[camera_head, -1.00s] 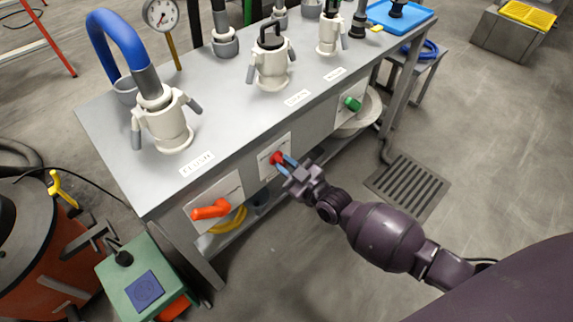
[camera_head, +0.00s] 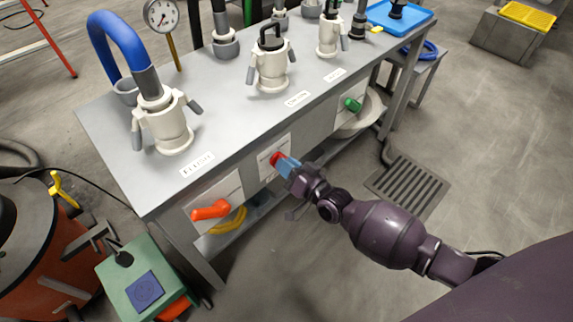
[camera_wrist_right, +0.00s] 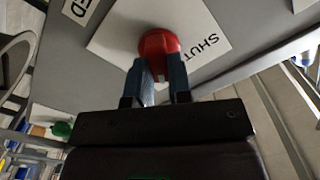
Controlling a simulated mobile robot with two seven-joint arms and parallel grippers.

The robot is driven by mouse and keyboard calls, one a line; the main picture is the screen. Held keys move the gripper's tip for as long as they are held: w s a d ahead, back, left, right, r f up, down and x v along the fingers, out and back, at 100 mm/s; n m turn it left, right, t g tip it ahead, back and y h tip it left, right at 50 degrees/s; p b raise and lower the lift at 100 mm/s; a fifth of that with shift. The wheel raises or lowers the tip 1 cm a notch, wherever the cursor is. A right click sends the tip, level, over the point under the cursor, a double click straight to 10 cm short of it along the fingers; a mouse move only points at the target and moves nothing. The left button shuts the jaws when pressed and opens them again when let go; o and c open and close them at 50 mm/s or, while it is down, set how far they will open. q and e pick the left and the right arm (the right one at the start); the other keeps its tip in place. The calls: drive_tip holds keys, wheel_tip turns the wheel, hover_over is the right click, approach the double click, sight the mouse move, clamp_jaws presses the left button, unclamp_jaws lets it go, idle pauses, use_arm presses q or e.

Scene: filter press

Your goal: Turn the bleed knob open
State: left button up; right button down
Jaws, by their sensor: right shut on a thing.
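The red bleed knob (camera_head: 275,158) sits on a white plate (camera_head: 267,168) on the front of the grey bench. My right gripper (camera_head: 283,164) is at the knob, its blue fingers shut on it. In the right wrist view the red knob (camera_wrist_right: 158,44) shows between the two blue fingertips of my right gripper (camera_wrist_right: 158,70). The plate (camera_wrist_right: 205,28) behind it carries the word "SHUT" on the right. Part of the knob is hidden by the fingers. My left gripper is out of view.
An orange handle (camera_head: 210,210) is on the panel to the left, and a green knob (camera_head: 352,105) to the right. Pale couplings stand on the grey bench top (camera_head: 225,115). A green box (camera_head: 147,280) stands at lower left. The floor around the drain grate (camera_head: 407,187) is clear.

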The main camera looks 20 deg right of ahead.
drive_tip(key=shift+f+m, duration=0.1)
drive_tip(key=shift+m, duration=1)
drive_tip(key=c, duration=1.1)
unclamp_jaws()
drive_tip(key=shift+c, duration=0.2)
drive_tip(key=shift+o, duration=0.5)
use_arm(q)
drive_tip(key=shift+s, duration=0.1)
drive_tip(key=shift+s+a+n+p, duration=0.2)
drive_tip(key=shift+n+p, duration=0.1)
drive_tip(key=shift+p, duration=0.5)
use_arm(e)
drive_tip(key=v, duration=1.1)
